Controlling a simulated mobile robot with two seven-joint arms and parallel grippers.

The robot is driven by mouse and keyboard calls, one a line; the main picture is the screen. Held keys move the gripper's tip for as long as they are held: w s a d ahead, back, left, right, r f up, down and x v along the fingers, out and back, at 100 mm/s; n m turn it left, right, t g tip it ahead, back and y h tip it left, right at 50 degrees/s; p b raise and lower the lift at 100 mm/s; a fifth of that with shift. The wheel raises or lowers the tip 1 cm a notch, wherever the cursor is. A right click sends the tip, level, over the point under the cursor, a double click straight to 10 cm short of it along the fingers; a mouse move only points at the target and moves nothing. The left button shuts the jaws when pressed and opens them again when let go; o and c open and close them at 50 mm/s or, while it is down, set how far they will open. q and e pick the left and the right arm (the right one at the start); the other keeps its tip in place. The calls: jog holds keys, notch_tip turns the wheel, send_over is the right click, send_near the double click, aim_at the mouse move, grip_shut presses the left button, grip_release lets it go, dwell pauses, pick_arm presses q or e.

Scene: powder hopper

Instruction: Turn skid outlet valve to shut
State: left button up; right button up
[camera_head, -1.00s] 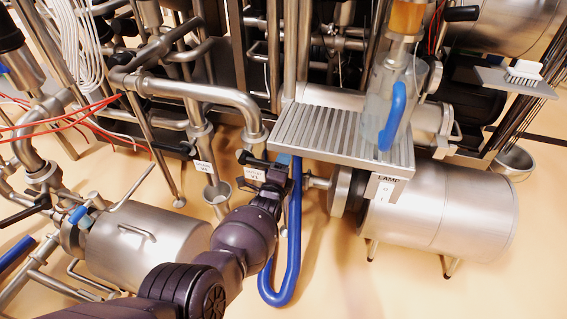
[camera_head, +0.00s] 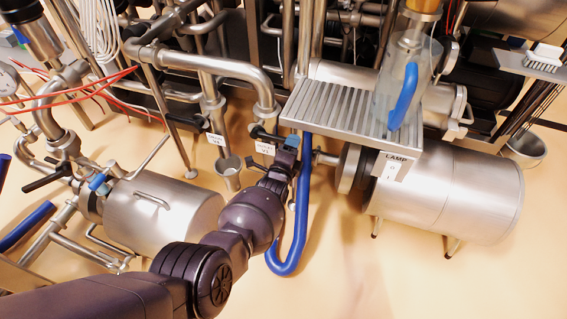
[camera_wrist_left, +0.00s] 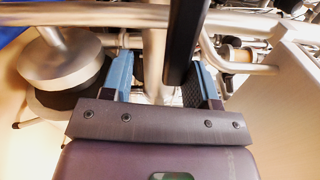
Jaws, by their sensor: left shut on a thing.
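The outlet valve has a black lever handle (camera_head: 262,133) near a small white tag (camera_head: 265,148), below a steel pipe. In the head view my left gripper (camera_head: 289,144) is at this valve, beside the blue hose, and its wrist hides part of the handle. In the left wrist view a black bar, the handle (camera_wrist_left: 186,40), runs between the two blue-tipped fingers of the left gripper (camera_wrist_left: 163,78), close to the right finger. The gripper is shut on the handle. The handle's exact angle is hard to tell. My right gripper is not in view.
A blue hose (camera_head: 300,215) loops down just right of my gripper. A ribbed steel shelf (camera_head: 335,115) holds a clear jug (camera_head: 400,80) above right. Steel tanks stand at right (camera_head: 450,195) and left (camera_head: 165,215). A second tagged valve (camera_head: 216,140) is at left.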

pick_arm(q)
jog(key=p+v, duration=0.3)
jog(key=v, duration=0.5)
jog(key=shift+p, duration=0.3)
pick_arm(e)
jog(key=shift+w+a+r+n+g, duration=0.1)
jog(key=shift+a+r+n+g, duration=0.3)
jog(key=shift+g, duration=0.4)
pick_arm(q)
jog(key=shift+a, duration=0.1)
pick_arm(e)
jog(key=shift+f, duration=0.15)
